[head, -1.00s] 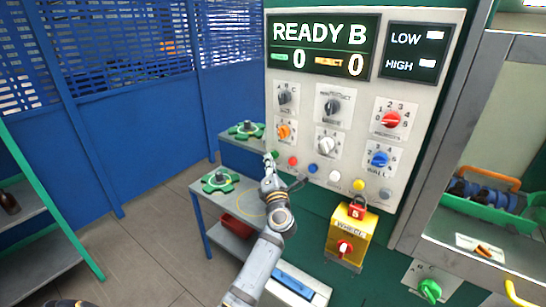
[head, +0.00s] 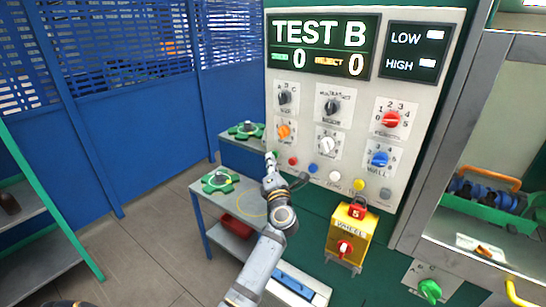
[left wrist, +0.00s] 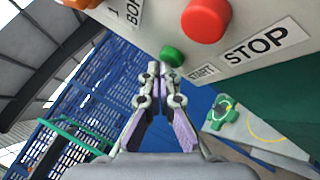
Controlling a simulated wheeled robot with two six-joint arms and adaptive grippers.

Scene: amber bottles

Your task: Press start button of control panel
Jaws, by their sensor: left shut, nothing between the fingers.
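The control panel (head: 360,120) stands upright, its display (head: 320,46) reading TEST B with two zeros. In the head view the green start button (head: 273,155) is at the left end of the row of buttons, partly hidden by my gripper. In the left wrist view the green button (left wrist: 172,56) sits beside the START label (left wrist: 203,72). My left gripper (head: 270,163) is shut and empty, its fingertips (left wrist: 160,68) close to the green button; I cannot tell if they touch. My right gripper is not in view.
The red stop button (head: 293,161) is just right of the start button; it is large in the left wrist view (left wrist: 206,20). Coloured knobs (head: 380,159) are above. A yellow WHEEL box (head: 350,232) is below. A grey side table (head: 207,190) holds green star-shaped parts.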

